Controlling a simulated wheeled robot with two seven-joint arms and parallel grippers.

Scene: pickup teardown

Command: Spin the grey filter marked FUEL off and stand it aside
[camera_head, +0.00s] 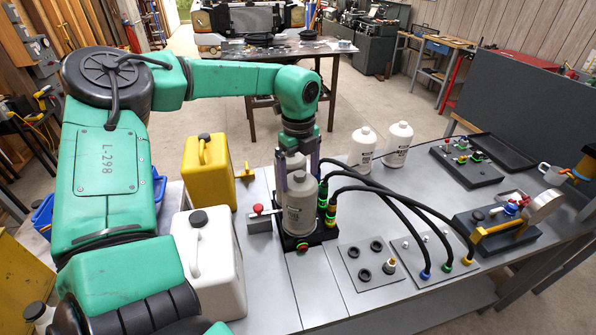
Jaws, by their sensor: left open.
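A grey canister-shaped filter (300,208) stands upright in a black base on the grey bench, near the middle of the camera_head view. Dark lettering shows on its side, too small to read surely. My left gripper (299,178) points down over it, with one finger on each side of its narrower top. The gripper is open; whether the fingers touch the filter I cannot tell. The gripper hides part of the filter's top. My right gripper is not in view.
Black hoses (405,217) with coloured collars run right from beside the filter. Two white bottles (397,146) stand behind. A yellow jug (209,172) and a white jug (209,262) stand left. A plate with black rings (370,264) lies front right. Some bare bench lies in front.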

